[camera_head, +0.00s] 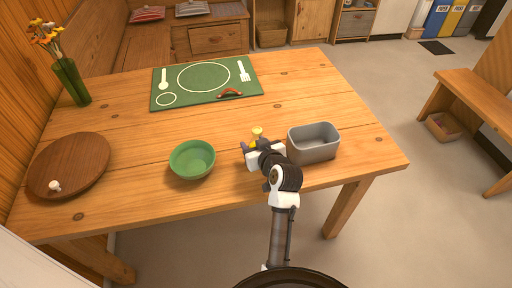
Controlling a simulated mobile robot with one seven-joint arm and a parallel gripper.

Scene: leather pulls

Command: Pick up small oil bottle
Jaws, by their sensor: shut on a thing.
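The small oil bottle (257,133) shows as a small yellow shape just beyond my gripper, over the wooden table (220,117). Only its upper part is visible; the rest is hidden behind my gripper. My gripper (254,144) is shut on the bottle, between the green bowl and the grey metal tin. I cannot tell whether the bottle touches the table.
A green bowl (193,160) stands left of my gripper and a grey tin (313,143) close on its right. A green placemat (206,84) with a red-handled item lies behind. A round wooden board (69,165) and a vase (71,82) are at left.

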